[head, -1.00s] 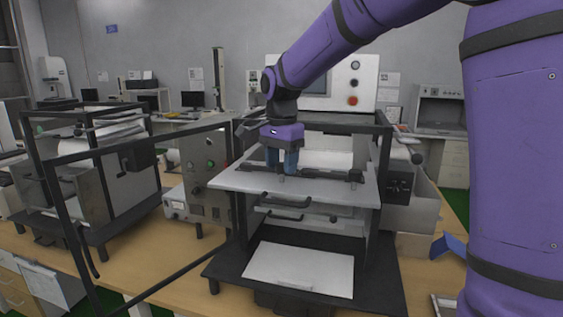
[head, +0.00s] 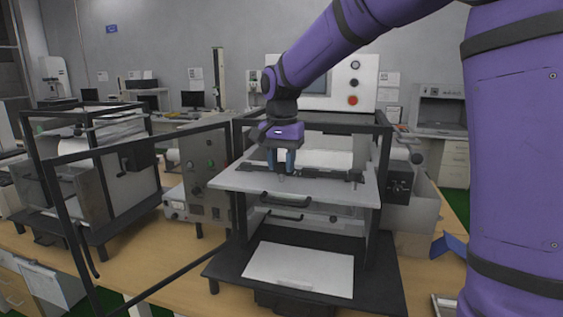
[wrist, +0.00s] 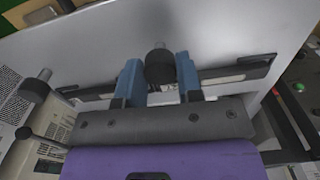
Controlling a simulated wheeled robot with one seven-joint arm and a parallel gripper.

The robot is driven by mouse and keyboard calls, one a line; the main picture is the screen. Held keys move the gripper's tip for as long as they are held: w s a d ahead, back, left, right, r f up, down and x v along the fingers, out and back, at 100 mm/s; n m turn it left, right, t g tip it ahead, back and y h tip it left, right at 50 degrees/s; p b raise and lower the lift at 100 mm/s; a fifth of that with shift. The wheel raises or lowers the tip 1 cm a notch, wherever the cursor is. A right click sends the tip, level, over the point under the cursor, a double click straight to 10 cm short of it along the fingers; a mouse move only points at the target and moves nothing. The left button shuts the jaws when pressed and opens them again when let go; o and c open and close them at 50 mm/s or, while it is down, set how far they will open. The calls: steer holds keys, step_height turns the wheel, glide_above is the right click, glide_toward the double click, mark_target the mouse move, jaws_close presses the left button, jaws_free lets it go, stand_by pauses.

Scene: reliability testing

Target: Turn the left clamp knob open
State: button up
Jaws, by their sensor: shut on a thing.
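The left clamp knob (wrist: 158,66) is a dark round knob between my blue fingers in the wrist view. My gripper (head: 282,165) points down over the left part of the light plate (head: 232,181) and is shut on this knob; the gripper also shows in the wrist view (wrist: 158,85). In the head view the fingers mostly hide the knob. A dark clamp bar (head: 342,176) lies across the plate under the gripper.
A black frame (head: 386,150) stands around the plate. An open framed door (head: 62,205) reaches out at the left front. A control panel (head: 205,180) stands left of the frame. A white sheet (head: 300,268) lies on the lower base.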

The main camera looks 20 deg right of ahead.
mark_target(282, 164)
steer(key=n, duration=1.3)
stand_by(0.5)
steer(key=o, duration=0.9)
steer(key=shift+o, duration=0.2)
step_height(282, 164, up, 11)
steer(key=shift+d, duration=0.1)
